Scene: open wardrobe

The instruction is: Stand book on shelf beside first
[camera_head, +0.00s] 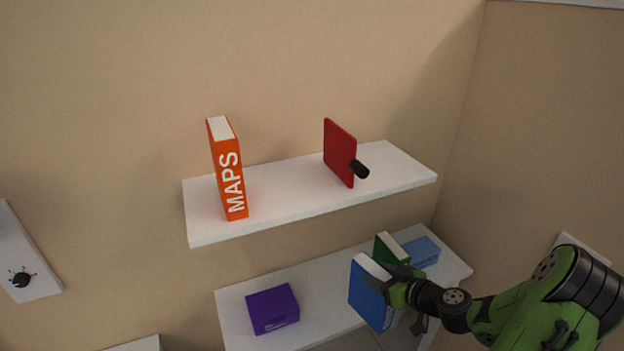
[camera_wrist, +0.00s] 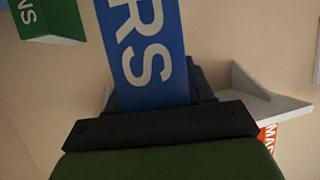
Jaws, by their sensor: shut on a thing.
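My gripper (camera_head: 392,286) is shut on a blue book (camera_head: 369,293), held upright in front of the lower shelf. In the wrist view the blue book (camera_wrist: 145,45) shows white letters ending in "RS" and runs down between the jaws. An orange book (camera_head: 229,172) marked "MAPS" stands upright at the left end of the upper shelf (camera_head: 284,182). A corner of the orange book (camera_wrist: 268,138) also shows in the wrist view. A red panel (camera_head: 339,151) with a black knob stands toward the right of the upper shelf.
The lower shelf (camera_head: 325,294) holds a purple box (camera_head: 272,309) at left, a green book (camera_head: 389,247) and a light blue box (camera_head: 422,251) at right. Bare upper shelf lies between the orange book and the red panel.

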